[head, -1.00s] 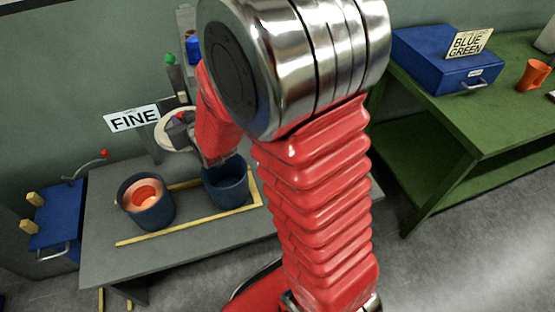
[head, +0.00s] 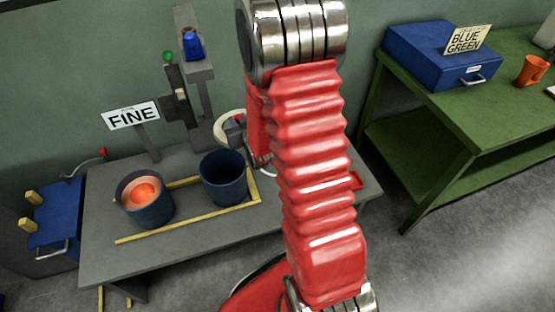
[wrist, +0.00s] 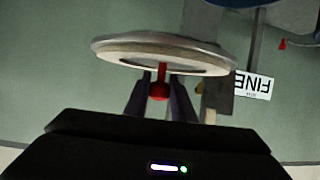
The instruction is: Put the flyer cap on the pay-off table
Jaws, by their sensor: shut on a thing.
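The flyer cap, a pale round disc with a red knob, shows in the wrist view (wrist: 165,50). My gripper (wrist: 159,92) is shut on its red knob. In the head view part of the flyer cap's pale rim (head: 221,125) shows left of my arm, above the back of a grey table (head: 190,240). My arm hides the gripper and the rest of the cap there. The grey table bears a FINE sign (head: 131,115); no label shows which table is the pay-off table.
A dark pot (head: 223,178) and another pot with an orange inside (head: 147,205) stand by yellow strips on the grey table. A post with a blue lamp (head: 192,45) rises behind. A green table (head: 470,110) with a blue box (head: 440,57) stands right.

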